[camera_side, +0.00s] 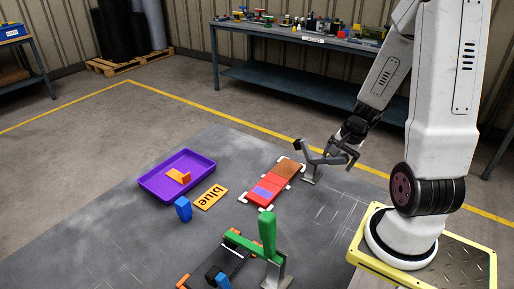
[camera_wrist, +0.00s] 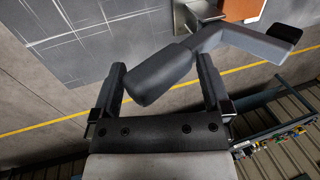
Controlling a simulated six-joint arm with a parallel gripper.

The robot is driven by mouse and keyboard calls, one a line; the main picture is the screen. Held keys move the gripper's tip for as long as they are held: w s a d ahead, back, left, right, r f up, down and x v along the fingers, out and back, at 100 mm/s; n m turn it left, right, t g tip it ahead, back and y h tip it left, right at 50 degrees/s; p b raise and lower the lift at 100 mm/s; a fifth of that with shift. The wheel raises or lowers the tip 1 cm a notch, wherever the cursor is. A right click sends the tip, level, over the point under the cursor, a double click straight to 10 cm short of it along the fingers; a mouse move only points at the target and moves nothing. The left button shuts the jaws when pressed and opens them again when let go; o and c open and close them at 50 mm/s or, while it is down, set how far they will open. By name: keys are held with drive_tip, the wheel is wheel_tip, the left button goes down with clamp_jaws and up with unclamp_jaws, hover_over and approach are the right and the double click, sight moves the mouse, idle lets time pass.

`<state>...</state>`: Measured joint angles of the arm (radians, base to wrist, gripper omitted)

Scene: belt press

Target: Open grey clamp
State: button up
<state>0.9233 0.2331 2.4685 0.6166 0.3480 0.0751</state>
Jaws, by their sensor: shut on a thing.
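The grey clamp (camera_side: 325,159) stands on its metal base at the far end of the red and brown strip. Its arm reaches left to a dark tip, which appears raised above the brown plate. In the wrist view its thick dark handle (camera_wrist: 160,76) lies between my gripper's two fingers, with the grey arm running right to a black tip. My gripper (camera_side: 346,150) is shut on this handle; it also shows in the wrist view (camera_wrist: 162,84). In the side view the gripper partly hides the handle end.
The green clamp (camera_side: 267,234) stands upright nearer the camera, beside a black belt unit (camera_side: 227,262). A purple tray (camera_side: 198,164) holds an orange piece. A blue block (camera_side: 183,208) and an orange lettered plate (camera_side: 211,197) lie between. The right front of the table is clear.

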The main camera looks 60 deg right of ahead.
drive_tip(key=shift+r, duration=0.1)
idle(0.4)
drive_tip(key=shift+v, duration=3.4)
drive_tip(key=w+a+f+n, duration=0.1)
drive_tip(key=w+a+n, duration=0.3)
drive_tip(key=a+n, duration=0.5)
drive_tip(key=w+a+f+n, duration=0.1)
drive_tip(key=w+a+n, duration=0.4)
drive_tip(key=a+n, duration=0.4)
drive_tip(key=shift+a+f, duration=0.35)
drive_tip(key=shift+a, duration=1.6)
